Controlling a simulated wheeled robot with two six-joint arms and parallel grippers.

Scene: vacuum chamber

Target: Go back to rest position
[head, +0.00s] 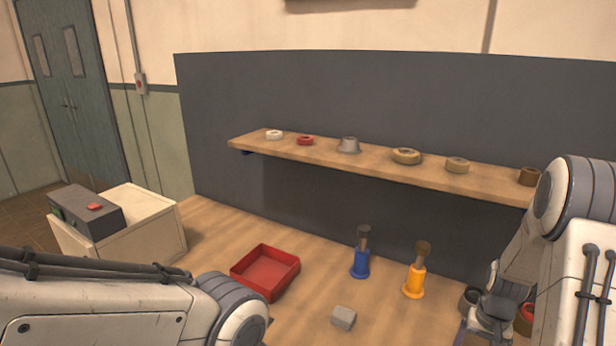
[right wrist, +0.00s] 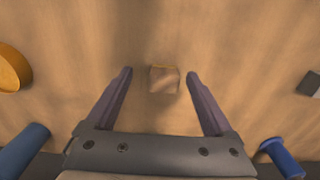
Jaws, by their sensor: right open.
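In the head view my right arm comes in from the right edge, and its gripper (head: 484,330) hangs low over the right part of the table, partly cut off by the bottom edge. In the right wrist view the right gripper (right wrist: 160,73) is open. A small tan block (right wrist: 164,79) shows between its two fingers, apart from both. My left arm crosses the lower left of the head view; its gripper is out of view.
The wooden table (head: 215,225) holds a red tray (head: 265,270), a grey block (head: 344,317), a blue-based brush (head: 361,255) and a yellow-based brush (head: 415,275). A shelf (head: 320,157) with several rings runs behind. A white box (head: 140,225) stands left.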

